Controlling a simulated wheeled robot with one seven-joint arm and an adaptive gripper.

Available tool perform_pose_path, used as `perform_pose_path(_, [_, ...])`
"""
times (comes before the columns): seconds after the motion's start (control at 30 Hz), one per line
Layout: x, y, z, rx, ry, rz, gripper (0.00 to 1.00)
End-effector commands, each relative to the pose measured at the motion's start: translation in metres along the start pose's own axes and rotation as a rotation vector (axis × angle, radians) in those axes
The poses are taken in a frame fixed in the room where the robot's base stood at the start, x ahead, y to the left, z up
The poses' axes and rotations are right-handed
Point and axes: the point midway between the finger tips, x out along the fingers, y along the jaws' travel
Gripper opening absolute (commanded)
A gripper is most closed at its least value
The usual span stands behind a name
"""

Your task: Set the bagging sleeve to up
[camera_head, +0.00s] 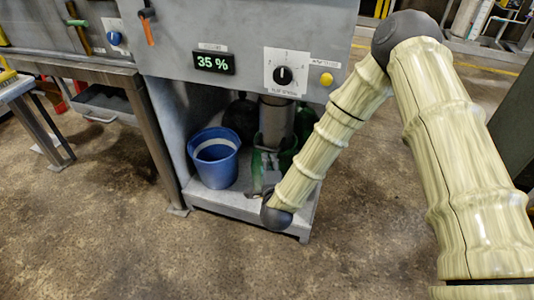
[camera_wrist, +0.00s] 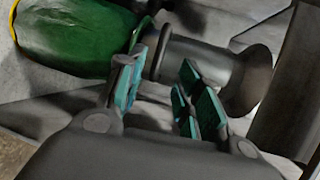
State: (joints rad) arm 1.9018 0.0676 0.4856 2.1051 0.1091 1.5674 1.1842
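Under the grey compactor housing, a grey cylindrical sleeve (camera_head: 276,118) hangs down above a green bag-like thing (camera_head: 283,158) in the head view. I take this cylinder to be the bagging sleeve. In the wrist view a grey metal tube with a flared end (camera_wrist: 205,62) lies just beyond my fingertips, beside a rounded green thing with a yellow edge (camera_wrist: 75,35). My gripper (camera_wrist: 160,78) is open, its teal-padded fingers apart with nothing clearly between them. I cannot tell whether a finger touches the tube. In the head view my gripper (camera_head: 264,182) is partly hidden by my wrist.
A blue bucket (camera_head: 214,158) stands left of the green thing on the grey lower shelf (camera_head: 236,203). The panel above holds a black dial (camera_head: 284,76), a yellow button (camera_head: 326,79) and a 35 % display (camera_head: 214,64). A table leg (camera_head: 155,140) stands left. The front floor is clear.

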Motion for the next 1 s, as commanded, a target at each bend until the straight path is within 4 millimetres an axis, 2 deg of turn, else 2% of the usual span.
perform_pose_path(0.4, [0.064, 0.001, 0.0, -0.002, -0.001, -0.001, 0.35])
perform_pose_path(0.6, [0.088, 0.001, 0.0, -0.003, -0.001, 0.0, 0.35])
perform_pose_path(0.8, [0.098, 0.0, 0.0, -0.003, -0.001, 0.001, 0.35])
perform_pose_path(1.0, [0.099, 0.0, 0.0, -0.003, -0.001, 0.002, 0.35])
